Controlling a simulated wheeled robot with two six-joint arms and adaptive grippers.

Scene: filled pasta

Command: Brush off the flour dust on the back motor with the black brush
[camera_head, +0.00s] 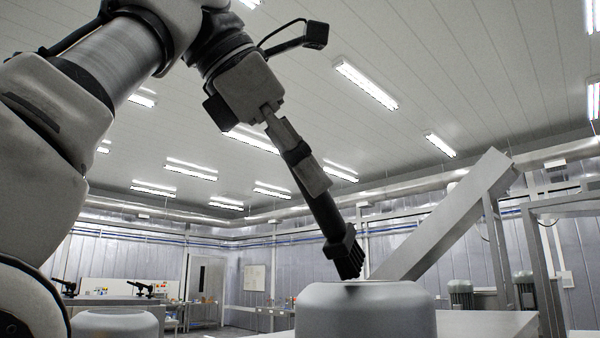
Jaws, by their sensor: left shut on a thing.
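My left gripper (308,168) comes down from the upper left and is shut on the handle of the black brush (328,215). The brush is tilted, with its bristle head (343,253) at the lower right end. The bristles are just above or at the top of a large grey rounded housing (365,312) at the bottom centre; I cannot tell whether they touch. A small dark patch shows on the housing top under the bristles. I cannot tell whether this housing is the back motor, and no flour dust is clearly visible. My right gripper is out of view.
A similar grey housing (115,323) stands at the lower left. A sloping metal chute (440,222) rises to the right behind the brush. Ribbed grey motors (460,294) and metal frames (540,265) stand at the right. The space above the front housing is open.

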